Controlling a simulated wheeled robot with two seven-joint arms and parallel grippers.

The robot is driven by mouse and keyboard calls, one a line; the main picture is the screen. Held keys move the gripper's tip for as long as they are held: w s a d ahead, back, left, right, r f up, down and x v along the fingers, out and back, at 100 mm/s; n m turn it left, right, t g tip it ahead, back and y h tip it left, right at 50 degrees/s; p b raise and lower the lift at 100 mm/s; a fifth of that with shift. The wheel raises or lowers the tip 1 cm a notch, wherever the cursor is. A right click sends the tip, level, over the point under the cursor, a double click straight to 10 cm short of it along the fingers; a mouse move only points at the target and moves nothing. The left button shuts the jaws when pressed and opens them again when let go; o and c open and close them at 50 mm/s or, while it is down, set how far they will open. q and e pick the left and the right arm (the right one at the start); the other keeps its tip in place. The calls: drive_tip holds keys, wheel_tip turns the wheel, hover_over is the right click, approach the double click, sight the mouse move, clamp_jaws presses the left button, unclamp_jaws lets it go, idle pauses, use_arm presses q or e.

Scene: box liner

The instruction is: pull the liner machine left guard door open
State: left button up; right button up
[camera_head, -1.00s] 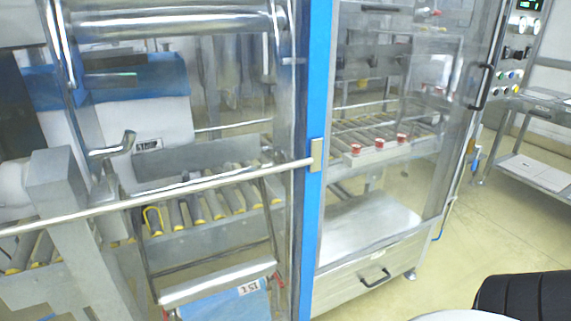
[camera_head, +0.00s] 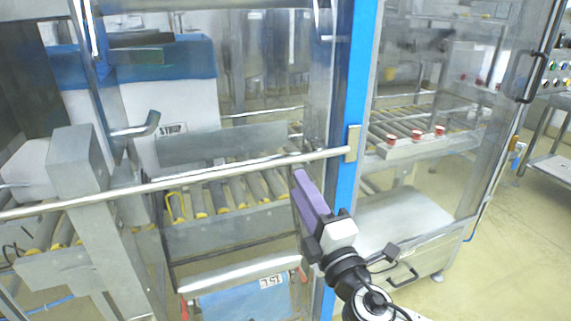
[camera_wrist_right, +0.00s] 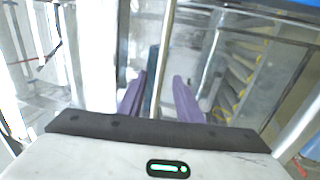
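The liner machine's left guard door is a clear panel (camera_head: 255,75) left of a blue upright post (camera_head: 358,80). A long horizontal metal bar (camera_head: 200,179) crosses in front of it and ends at a beige block (camera_head: 353,143) on the post. My right gripper (camera_head: 299,178), with purple fingers, reaches up from below to just under the bar near its right end. In the right wrist view its two fingers (camera_wrist_right: 158,90) are apart, with a thin metal bar (camera_wrist_right: 168,45) showing between and beyond them. I cannot tell whether they touch it. My left gripper is out of view.
Another clear door on the right has a black handle (camera_head: 533,78). Behind the panels are roller conveyors (camera_head: 235,192) and red buttons (camera_head: 416,135). A grey column (camera_head: 85,190) stands at the left. Open floor (camera_head: 490,270) lies at the right.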

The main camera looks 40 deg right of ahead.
sight(286, 164)
drive_tip(key=p+x, duration=0.1)
drive_tip(key=x, duration=0.8)
drive_tip(key=shift+w+d+p, duration=0.1)
drive_tip(key=shift+w+p, duration=0.2)
drive_tip(key=shift+p, duration=0.1)
clamp_jaws()
